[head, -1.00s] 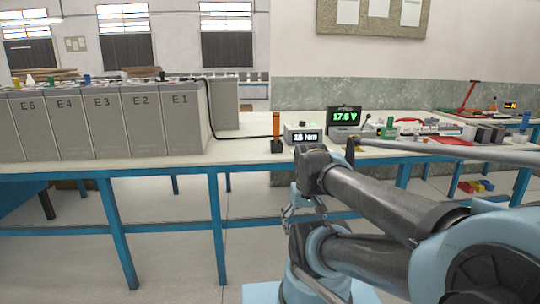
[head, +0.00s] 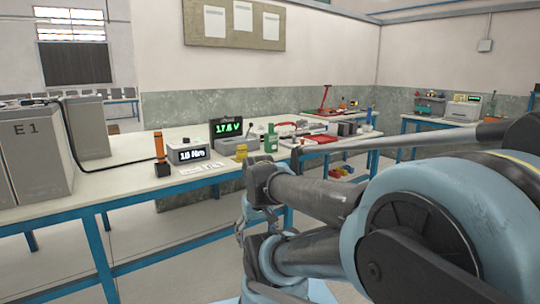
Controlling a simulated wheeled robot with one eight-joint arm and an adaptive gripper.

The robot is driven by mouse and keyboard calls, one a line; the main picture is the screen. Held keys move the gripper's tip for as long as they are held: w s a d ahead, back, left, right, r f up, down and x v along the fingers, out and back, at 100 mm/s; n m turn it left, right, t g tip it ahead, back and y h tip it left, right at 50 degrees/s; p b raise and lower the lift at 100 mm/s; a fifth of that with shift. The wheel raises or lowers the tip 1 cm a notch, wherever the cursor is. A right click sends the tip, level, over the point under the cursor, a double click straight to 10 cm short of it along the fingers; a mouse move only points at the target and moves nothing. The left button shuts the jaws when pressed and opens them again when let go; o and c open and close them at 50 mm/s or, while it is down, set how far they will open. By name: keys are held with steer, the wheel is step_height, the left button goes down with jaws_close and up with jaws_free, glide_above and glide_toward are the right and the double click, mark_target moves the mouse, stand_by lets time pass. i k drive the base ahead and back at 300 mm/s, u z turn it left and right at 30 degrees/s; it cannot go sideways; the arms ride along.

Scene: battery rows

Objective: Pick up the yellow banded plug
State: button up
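I cannot make out a yellow banded plug for certain. A small yellow object (head: 241,152) stands on the bench (head: 120,176), between the meter reading 17.6 V and a green bottle; it is too small to tell what it is. My gripper (head: 243,226) seems to be at the folded end of my arm, in front of the bench edge and below its top. It is small and partly hidden by my arm links, so its opening does not show. Nothing is visibly held.
A grey battery marked E1 (head: 30,160) stands at the left with a black cable. An orange-handled tool (head: 159,147), a grey display box (head: 188,151), the 17.6 V meter (head: 226,130) and the green bottle (head: 271,138) stand on the bench. Another bench (head: 440,121) is at the right.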

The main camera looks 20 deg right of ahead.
mark_target(242, 150)
steer(key=z, duration=0.6)
steer(key=i, duration=1)
steer(key=u, duration=0.1)
